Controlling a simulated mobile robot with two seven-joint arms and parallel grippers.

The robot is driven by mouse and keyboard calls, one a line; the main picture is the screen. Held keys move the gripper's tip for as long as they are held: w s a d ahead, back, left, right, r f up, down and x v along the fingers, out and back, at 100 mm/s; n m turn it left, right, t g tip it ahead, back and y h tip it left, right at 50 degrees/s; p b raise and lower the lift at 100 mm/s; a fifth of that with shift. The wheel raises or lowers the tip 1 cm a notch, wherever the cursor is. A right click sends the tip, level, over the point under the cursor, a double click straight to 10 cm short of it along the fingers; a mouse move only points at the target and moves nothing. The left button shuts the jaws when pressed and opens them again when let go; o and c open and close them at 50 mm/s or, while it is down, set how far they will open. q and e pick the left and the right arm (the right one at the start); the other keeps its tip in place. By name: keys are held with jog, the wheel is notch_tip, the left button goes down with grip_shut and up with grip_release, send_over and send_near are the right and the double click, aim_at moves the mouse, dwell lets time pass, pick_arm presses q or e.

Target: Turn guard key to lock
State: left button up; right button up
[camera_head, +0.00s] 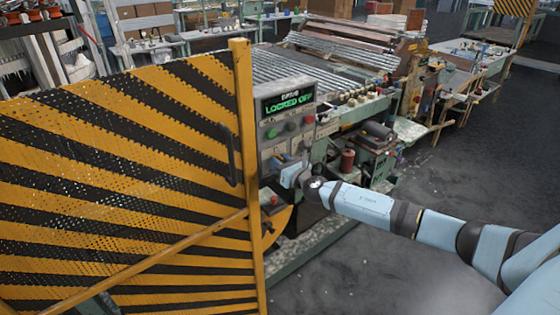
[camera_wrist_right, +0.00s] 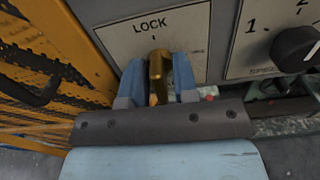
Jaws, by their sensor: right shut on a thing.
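The guard key (camera_wrist_right: 157,70) is brass-coloured and stands upright between the two blue fingers of my right gripper (camera_wrist_right: 158,82) in the right wrist view. The fingers are shut on it. A plate (camera_wrist_right: 120,38) marked LOCK, with a short tick under the word, is right behind the key. In the head view my right gripper (camera_head: 288,172) is at the lower part of the grey control panel (camera_head: 270,137), and the key is hidden there. The panel's display (camera_head: 288,104) reads LOCKED OFF in green. My left gripper is not in view.
The yellow and black striped guard (camera_head: 130,180) fills the left side, its post right beside the panel. A black knob (camera_wrist_right: 293,48) is to the right of the LOCK plate. A red button (camera_head: 273,201) is below the panel. The floor (camera_head: 440,190) at right is clear.

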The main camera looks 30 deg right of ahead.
jog(key=shift+n, duration=0.3)
dwell(0.4)
jog(key=o, duration=0.6)
jog(key=s+d+b, duration=0.1)
jog(key=s, duration=1.2)
jog(key=shift+s+b, duration=0.35)
jog(key=shift+s, duration=0.05)
